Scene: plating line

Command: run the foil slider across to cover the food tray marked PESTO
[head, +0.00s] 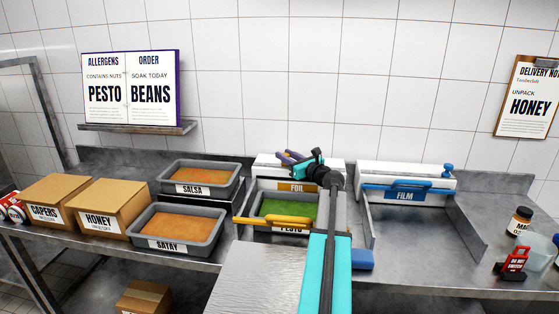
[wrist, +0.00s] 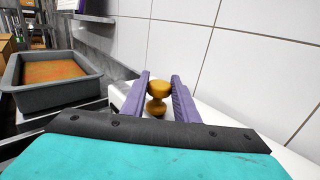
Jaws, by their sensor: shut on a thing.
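The foil dispenser, a white box labelled FOIL (head: 299,187), stands at the back of the counter. My gripper (head: 287,156) is above its top, and its purple fingers are shut on a yellow knob (wrist: 158,88), seen between them in the wrist view; I take this as the foil slider. The PESTO tray (head: 291,231), with green food, sits in front of the dispenser. A yellow bar (head: 272,220) lies across it near its front. Green food shows uncovered behind the bar. My arm hides the tray's right side.
The film dispenser (head: 405,175) with its blue bar and knob stands at right. The SALSA (head: 165,185) and SATAY (head: 136,238) trays are at left, beside the CAPERS (head: 60,195) and HONEY (head: 112,205) boxes. A tiled wall rises close behind the dispensers.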

